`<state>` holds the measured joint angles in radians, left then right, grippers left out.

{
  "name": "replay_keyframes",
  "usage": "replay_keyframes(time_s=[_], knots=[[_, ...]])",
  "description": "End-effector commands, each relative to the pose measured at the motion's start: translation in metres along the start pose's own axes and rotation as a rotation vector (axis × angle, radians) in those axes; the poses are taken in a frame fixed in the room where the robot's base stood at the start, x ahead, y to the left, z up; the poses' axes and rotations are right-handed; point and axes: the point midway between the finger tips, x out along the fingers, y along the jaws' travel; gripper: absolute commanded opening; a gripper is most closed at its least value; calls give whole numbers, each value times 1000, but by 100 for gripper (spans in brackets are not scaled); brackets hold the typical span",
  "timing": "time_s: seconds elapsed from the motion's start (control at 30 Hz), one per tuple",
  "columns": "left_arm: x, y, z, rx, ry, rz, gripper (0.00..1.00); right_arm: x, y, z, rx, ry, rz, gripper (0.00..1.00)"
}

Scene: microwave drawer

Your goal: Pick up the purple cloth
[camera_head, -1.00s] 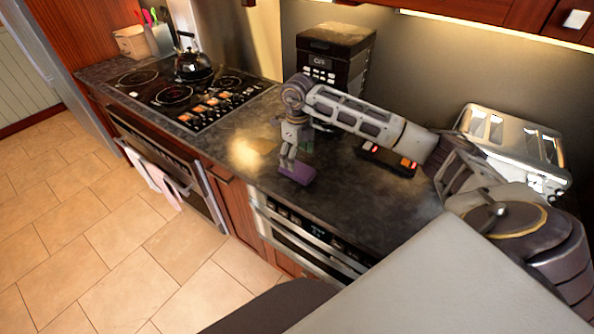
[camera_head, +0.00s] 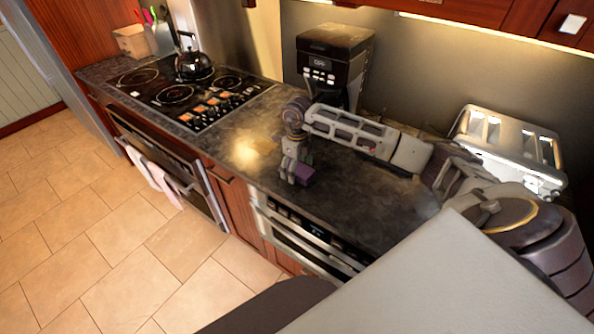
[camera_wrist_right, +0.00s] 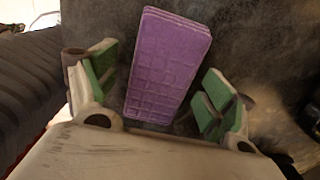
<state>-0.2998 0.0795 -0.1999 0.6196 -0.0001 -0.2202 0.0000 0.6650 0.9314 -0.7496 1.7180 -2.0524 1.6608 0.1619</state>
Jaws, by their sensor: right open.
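The purple cloth (camera_head: 305,174) is a small folded stack lying on the dark countertop, near the counter's front edge above the microwave drawer. My right gripper (camera_head: 292,180) is low over the counter at the cloth and partly covers it in the head view. In the right wrist view the cloth (camera_wrist_right: 168,66) shows a grid texture, and its near end lies between the open green-padded fingers of the right gripper (camera_wrist_right: 165,95). A gap shows on each side, so the fingers do not pinch it. My left gripper is not in view.
A black coffee maker (camera_head: 335,62) stands behind my right arm. A silver toaster (camera_head: 508,148) is at the right. A cooktop (camera_head: 185,95) with a kettle (camera_head: 193,62) lies to the left. The countertop left of the cloth is clear.

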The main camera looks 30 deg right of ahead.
Motion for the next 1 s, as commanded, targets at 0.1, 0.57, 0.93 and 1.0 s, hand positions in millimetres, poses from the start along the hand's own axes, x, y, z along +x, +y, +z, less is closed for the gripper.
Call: replay_keyframes(time_s=[0.1, 0.57, 0.93, 1.0], knots=[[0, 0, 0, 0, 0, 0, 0, 0, 0, 0, 0, 0, 0, 83], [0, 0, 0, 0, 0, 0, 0, 0, 0, 0, 0, 0, 0, 38], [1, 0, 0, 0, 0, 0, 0, -6, -1, 0, 1, 0, -1, 37], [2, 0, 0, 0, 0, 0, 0, -10, -1, 0, 1, 0, -2, 37]])
